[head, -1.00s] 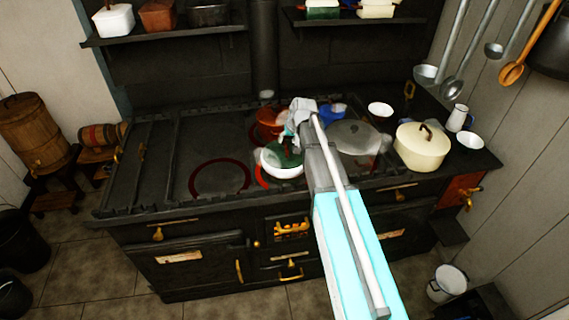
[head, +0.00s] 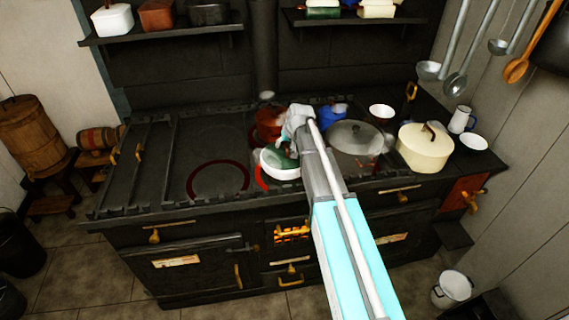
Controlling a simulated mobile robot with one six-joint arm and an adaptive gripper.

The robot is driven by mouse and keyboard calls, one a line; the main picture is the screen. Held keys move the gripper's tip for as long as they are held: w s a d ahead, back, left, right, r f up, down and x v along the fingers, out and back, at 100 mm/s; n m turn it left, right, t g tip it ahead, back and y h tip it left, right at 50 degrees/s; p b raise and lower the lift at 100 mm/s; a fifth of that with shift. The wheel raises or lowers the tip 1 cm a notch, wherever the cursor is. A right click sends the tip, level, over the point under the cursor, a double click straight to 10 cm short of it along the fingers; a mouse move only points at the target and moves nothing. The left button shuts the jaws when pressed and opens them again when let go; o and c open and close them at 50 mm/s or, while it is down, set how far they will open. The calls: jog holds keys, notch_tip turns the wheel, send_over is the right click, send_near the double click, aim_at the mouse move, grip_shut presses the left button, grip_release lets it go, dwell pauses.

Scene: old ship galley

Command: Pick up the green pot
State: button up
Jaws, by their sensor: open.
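The green pot (head: 279,155) is on the stove, beside or partly inside a white bowl-like rim (head: 279,171); I cannot tell which. My arm and gripper cover its right side. My gripper (head: 284,139) is at the pot's upper edge, pointing away from me over the stove. Its jaws are open, with nothing visibly held. The fingertips are small and blurred, so I cannot tell whether they touch the pot.
A red-brown pot (head: 268,122) stands just behind, and a blue pot (head: 332,115) to the right. A lidded grey pan (head: 354,138) and a cream pot (head: 424,150) are farther right. The stove's left side (head: 150,165) is clear.

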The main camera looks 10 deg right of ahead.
grip_shut()
dwell(0.5)
jog(key=shift+r, duration=0.1)
notch_tip(320, 180, up, 3)
jog(key=p, duration=0.3)
jog(key=s+r+p, duration=0.9)
jog(key=s+p, duration=0.1)
jog(key=s, duration=0.4)
jog(key=shift+d+r, duration=0.25)
jog(key=shift+r, duration=0.15)
dwell(0.6)
